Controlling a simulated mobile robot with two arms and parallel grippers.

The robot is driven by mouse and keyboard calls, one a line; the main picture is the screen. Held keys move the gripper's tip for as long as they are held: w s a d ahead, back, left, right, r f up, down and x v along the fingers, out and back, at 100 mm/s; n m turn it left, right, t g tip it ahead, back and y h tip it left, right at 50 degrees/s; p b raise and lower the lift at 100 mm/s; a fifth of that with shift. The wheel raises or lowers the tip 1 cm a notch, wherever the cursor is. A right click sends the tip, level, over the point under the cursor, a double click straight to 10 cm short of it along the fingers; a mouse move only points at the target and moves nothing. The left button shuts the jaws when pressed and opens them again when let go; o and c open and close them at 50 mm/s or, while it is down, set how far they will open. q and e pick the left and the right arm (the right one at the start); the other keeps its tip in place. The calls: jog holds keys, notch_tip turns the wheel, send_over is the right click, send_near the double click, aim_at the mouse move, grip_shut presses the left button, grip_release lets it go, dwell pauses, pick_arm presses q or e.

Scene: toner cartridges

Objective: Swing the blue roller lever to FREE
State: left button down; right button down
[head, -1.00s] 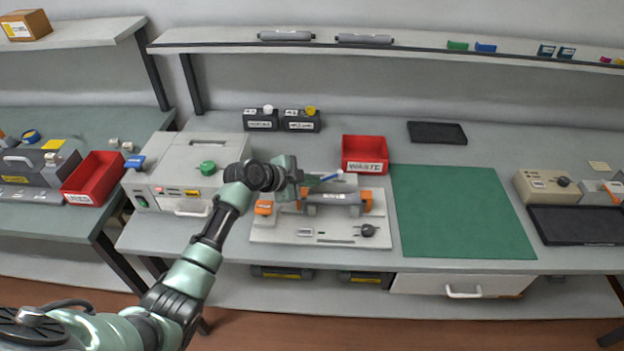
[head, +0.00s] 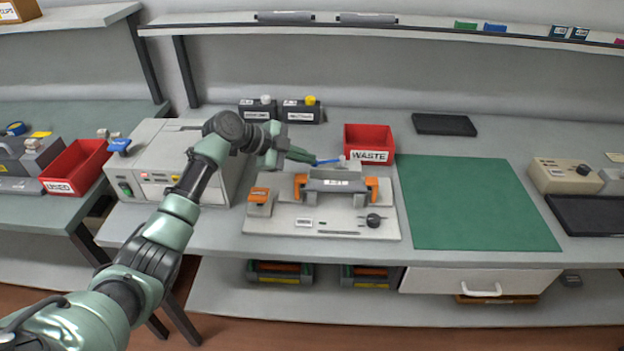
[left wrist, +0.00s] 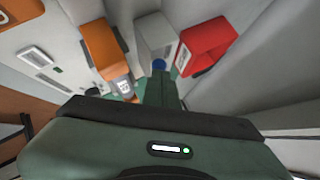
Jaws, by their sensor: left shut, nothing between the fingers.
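The blue roller lever (head: 329,161) is a thin bar at the back of the pale fixture plate (head: 270,222), behind the dark grey cartridge (head: 336,188). It points right, towards the red WASTE bin. In the left wrist view a blue end (left wrist: 159,64) shows just beyond the fingertips. My left gripper (head: 308,158) is shut and empty, reaching in from the left with its tips close to the lever's left end. I cannot tell whether they touch. The wrist view also shows the shut fingers (left wrist: 161,88). The FREE marking is not readable. My right gripper is not in view.
Orange clamps (head: 372,188) flank the cartridge, and a black knob (head: 373,221) is on the plate's front right. The red WASTE bin (head: 369,143) stands close behind. A grey machine (head: 160,150) stands left, under my arm. The green mat (head: 480,205) at right is clear.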

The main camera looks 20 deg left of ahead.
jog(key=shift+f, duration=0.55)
